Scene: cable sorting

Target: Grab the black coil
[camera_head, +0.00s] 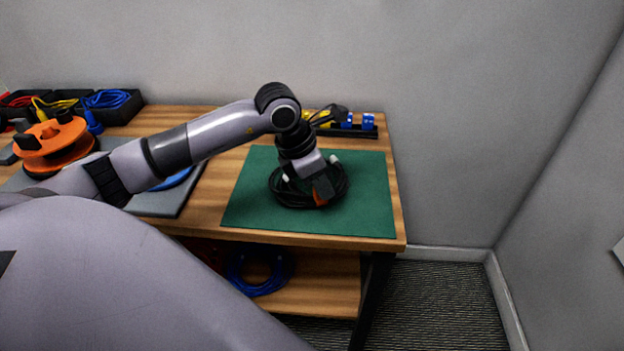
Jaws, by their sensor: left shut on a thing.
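The black coil (341,192) lies on the green mat (251,214) on the right part of the table. It is a loop of black cable with a light plug end showing at its upper edge. My left gripper (322,196) points down at the coil's near right side and is shut on it. My right gripper is not in view.
An orange spool (50,150) stands at the left on a grey mat (168,203). Black bins (130,110) with coloured cables are at the back left. A black rack (350,130) with blue and yellow pieces stands behind the green mat. A blue coil (262,287) lies on the lower shelf.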

